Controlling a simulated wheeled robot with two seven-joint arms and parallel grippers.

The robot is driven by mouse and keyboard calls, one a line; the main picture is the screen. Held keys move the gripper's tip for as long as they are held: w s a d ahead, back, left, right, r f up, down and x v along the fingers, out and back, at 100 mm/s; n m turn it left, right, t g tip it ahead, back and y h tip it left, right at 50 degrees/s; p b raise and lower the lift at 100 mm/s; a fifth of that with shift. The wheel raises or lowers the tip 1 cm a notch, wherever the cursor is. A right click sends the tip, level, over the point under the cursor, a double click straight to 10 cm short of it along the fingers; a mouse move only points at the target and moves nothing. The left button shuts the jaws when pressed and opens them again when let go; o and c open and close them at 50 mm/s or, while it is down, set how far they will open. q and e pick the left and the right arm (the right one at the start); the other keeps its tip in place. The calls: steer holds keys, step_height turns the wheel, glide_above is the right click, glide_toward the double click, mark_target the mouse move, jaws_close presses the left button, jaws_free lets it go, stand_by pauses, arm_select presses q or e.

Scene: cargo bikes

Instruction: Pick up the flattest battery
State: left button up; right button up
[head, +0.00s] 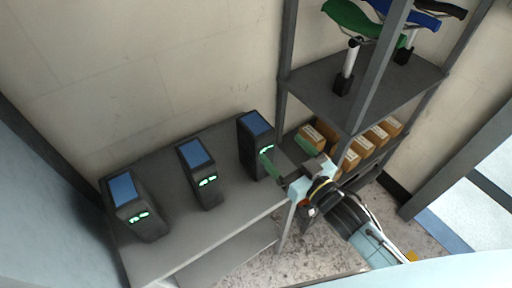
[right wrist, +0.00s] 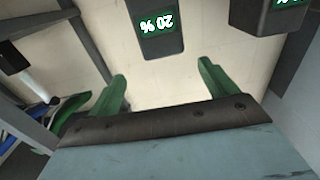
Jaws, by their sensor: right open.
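Three dark batteries with blue tops and green lit displays stand upright in a row on a grey bench: the left one (head: 137,207), the middle one (head: 201,174) and the right one (head: 257,146). My right gripper (head: 287,158) is open and empty in front and to the right of the right battery. In the right wrist view this battery (right wrist: 157,38) reads 20 %, upside down, just beyond and between the open green fingers (right wrist: 165,85). The neighbouring battery (right wrist: 268,17) is cut off at the top right, its figure not fully readable. The other displays are too small to read. My left gripper is not in view.
The grey bench (head: 170,252) has a lower shelf. A dark rack (head: 378,88) stands on the right, close to my right arm, with bike saddles (head: 347,24) above and several cardboard boxes (head: 376,138) below. Gaps separate the batteries.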

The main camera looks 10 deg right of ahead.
mark_target(255, 123)
steer(key=x, duration=0.6)
steer(key=shift+w+a, duration=0.1)
steer(key=shift+w, duration=0.1)
steer(key=shift+a+x, duration=0.15)
steer(key=shift+x, duration=1.2)
steer(key=shift+a+x, duration=0.15)
steer(key=shift+x, duration=1.2)
steer(key=shift+s, duration=0.15)
steer(key=shift+c, duration=0.4)
jaws_close()
steer(key=shift+r, duration=0.25)
